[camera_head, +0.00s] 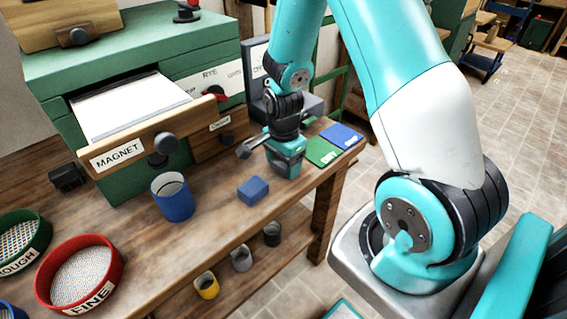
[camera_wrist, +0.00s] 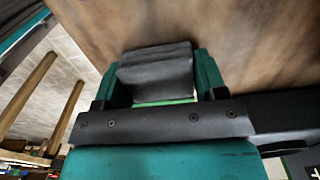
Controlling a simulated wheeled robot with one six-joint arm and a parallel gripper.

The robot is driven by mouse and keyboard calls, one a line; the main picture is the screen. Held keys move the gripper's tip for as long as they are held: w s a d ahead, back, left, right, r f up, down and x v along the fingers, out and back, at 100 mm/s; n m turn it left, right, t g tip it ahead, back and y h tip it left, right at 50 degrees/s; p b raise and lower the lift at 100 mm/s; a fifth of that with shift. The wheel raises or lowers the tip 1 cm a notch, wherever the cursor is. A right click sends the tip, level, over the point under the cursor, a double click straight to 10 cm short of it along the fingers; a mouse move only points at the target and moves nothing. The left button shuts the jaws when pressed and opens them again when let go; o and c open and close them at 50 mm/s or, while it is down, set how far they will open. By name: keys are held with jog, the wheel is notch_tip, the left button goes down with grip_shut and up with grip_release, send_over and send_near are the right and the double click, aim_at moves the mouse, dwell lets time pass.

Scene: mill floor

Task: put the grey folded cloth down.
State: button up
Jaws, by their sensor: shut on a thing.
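My gripper (camera_head: 286,162) points down over the right part of the wooden workbench, left of a green mat. In the wrist view, the dark grey folded cloth (camera_wrist: 155,70) is between the two teal fingers, and my gripper is shut on it. Brown wood fills the view beyond the cloth. I cannot tell whether the cloth touches the bench. In the head view the cloth is hidden by my gripper.
A green mat (camera_head: 323,152) and a blue mat (camera_head: 341,136) lie at the bench's right end. A small blue block (camera_head: 253,190) and a blue cup (camera_head: 173,197) stand left of my gripper. The MAGNET drawer (camera_head: 128,151) is open. Red (camera_head: 42,285) and green (camera_head: 41,240) sieves stand at left.

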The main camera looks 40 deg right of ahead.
jog(key=shift+f, duration=0.2)
jog(key=o, duration=1.1)
jog(key=shift+c, duration=0.2)
notch_tip(320, 180, up, 12)
jog(key=shift+r+p, duration=0.2)
jog(key=shift+p, duration=0.25)
